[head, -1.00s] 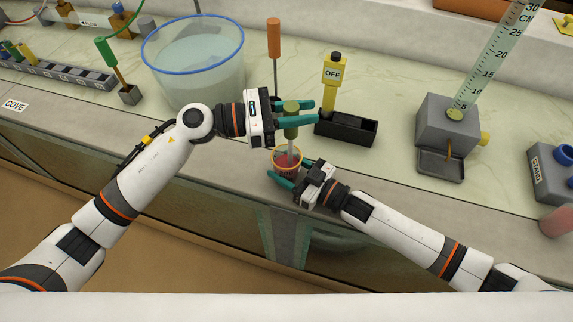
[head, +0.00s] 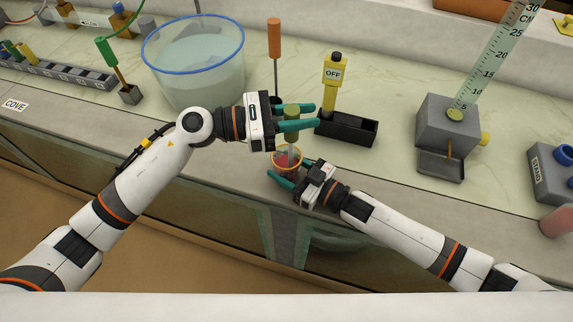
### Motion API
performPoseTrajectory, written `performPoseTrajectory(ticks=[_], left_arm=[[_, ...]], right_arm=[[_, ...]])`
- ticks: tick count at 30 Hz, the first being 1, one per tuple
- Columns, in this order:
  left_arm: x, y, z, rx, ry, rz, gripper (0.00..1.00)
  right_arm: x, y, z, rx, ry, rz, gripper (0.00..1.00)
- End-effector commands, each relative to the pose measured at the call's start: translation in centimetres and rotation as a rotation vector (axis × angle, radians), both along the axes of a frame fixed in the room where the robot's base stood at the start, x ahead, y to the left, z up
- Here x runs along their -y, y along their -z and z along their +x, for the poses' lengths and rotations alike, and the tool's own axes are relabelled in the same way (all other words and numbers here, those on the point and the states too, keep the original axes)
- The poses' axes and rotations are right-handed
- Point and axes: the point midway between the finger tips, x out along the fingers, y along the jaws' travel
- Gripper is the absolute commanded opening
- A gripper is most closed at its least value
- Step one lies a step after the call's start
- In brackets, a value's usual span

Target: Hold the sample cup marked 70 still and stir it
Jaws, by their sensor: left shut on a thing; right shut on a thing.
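The sample cup (head: 287,167) is small, with an orange rim and reddish contents, at the front edge of the counter in the head view. No number can be read on it. My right gripper (head: 293,173) is shut around the cup from the lower right. My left gripper (head: 308,118) is shut on the olive-green handle of a stirrer (head: 292,111) above the cup. The stirrer's pale shaft runs down into the cup's mouth. Its lower end is hidden inside. My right fingers hide part of the cup's side.
A large blue-rimmed tub of water (head: 195,62) stands behind my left arm. An orange-handled tool (head: 274,42) stands upright behind the stirrer. A yellow tool marked OFF (head: 333,80) stands in a black holder (head: 350,130). A grey gauge block (head: 447,128) is farther right.

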Motion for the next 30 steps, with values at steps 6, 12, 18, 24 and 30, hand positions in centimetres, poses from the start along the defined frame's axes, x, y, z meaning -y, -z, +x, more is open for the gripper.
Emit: performPoseTrajectory(ticks=[6, 12, 18, 24, 30], left_arm=[[-0.1, 0.0, 0.0, 0.000, -0.001, 0.000, 0.00], [-0.9, 0.0, 0.3, 0.000, -0.002, 0.000, 0.00], [-1.0, -1.1, 0.3, 0.003, 0.000, -0.001, 0.00], [-1.0, -3.1, 0.2, 0.004, 0.001, 0.000, 0.00], [-1.0, -5.1, 0.3, 0.004, 0.000, 0.001, 0.00]], right_arm=[[0.0, 0.0, 0.0, 0.000, 0.000, 0.000, 0.32], [0.0, 0.0, 0.0, 0.000, 0.000, 0.000, 0.32], [0.0, 0.0, 0.0, 0.000, 0.000, 0.000, 0.32], [0.0, 0.0, 0.0, 0.000, 0.000, 0.000, 0.32], [0.0, 0.0, 0.0, 0.000, 0.000, 0.000, 0.32]])
